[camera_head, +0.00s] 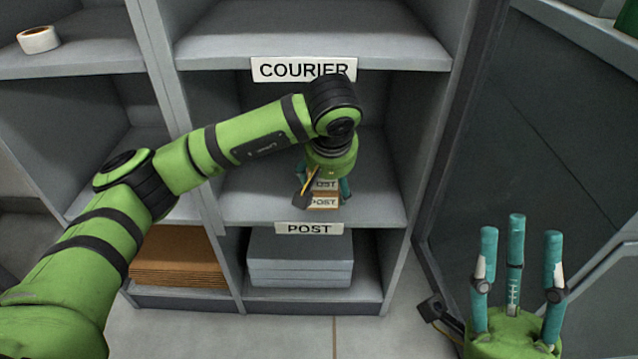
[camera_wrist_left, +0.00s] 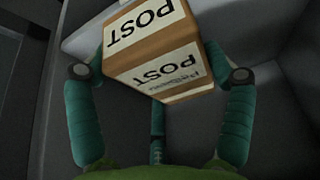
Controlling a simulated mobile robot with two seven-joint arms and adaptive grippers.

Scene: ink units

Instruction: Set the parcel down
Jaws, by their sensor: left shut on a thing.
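The parcel, a small brown box (camera_wrist_left: 150,50) with white POST labels on two faces, sits between the teal fingers of my left gripper (camera_wrist_left: 155,85) in the left wrist view. In the head view the left gripper (camera_head: 324,190) points down inside the middle bay, shut on the parcel (camera_head: 323,203). The parcel is over the front part of the bay's floor (camera_head: 375,208), between the COURIER sign (camera_head: 303,69) above and the POST sign (camera_head: 309,228) on the edge below. I cannot tell whether it touches the shelf. My right gripper (camera_head: 518,232) is open and empty at lower right, fingers up.
Below the POST sign is a bay with a stack of grey flat boxes (camera_head: 300,262). Brown flat cartons (camera_head: 175,255) lie in the bay to its left. A tape roll (camera_head: 38,39) is on the upper left shelf. A dark cabinet door (camera_head: 560,130) stands at the right.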

